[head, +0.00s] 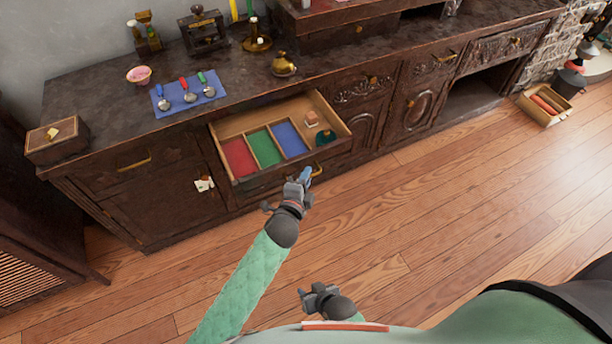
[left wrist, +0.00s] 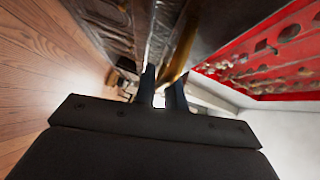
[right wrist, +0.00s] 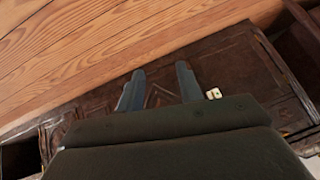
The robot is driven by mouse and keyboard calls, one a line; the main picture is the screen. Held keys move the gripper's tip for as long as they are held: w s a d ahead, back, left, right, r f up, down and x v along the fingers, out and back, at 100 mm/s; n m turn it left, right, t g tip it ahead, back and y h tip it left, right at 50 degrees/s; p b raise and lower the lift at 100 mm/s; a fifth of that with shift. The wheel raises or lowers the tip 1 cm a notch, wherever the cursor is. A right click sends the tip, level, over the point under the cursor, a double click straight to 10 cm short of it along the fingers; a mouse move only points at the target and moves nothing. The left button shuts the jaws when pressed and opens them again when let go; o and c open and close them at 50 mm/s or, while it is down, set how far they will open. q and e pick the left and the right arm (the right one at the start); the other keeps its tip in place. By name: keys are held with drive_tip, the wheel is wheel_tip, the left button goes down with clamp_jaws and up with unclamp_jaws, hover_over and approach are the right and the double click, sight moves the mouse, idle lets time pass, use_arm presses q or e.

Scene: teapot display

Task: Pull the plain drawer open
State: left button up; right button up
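The plain drawer (head: 232,185) stands well open from the dark cabinet in the head view. Its brass handle (head: 319,169) is at the front and also shows in the left wrist view (left wrist: 181,52). My left gripper (head: 306,174) is at this handle, its fingers (left wrist: 163,82) close together with the brass bar running between them; it looks shut on the handle. My right gripper (head: 308,292) is low over the floor, away from the drawer. In the right wrist view its fingers (right wrist: 158,82) are apart with nothing between them.
The drawer has red, green and blue compartments and a bare part with small items. A blue cloth (head: 205,99) with several spoons, a pink bowl (head: 139,75) and a wooden box (head: 57,140) are on the countertop (head: 110,105). An open tray (head: 545,106) lies on the floor at right. The middle floor is clear.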

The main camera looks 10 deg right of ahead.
use_arm(q)
drive_tip(key=o, duration=0.3)
drive_tip(key=shift+s, duration=0.1)
drive_tip(key=v, duration=0.7)
drive_tip(key=shift+s+a, duration=0.2)
drive_tip(key=shift+s, duration=0.05)
use_arm(e)
drive_tip(key=shift+s+f, duration=0.1)
drive_tip(key=shift+f, duration=0.6)
drive_tip(key=shift+d+r, duration=0.1)
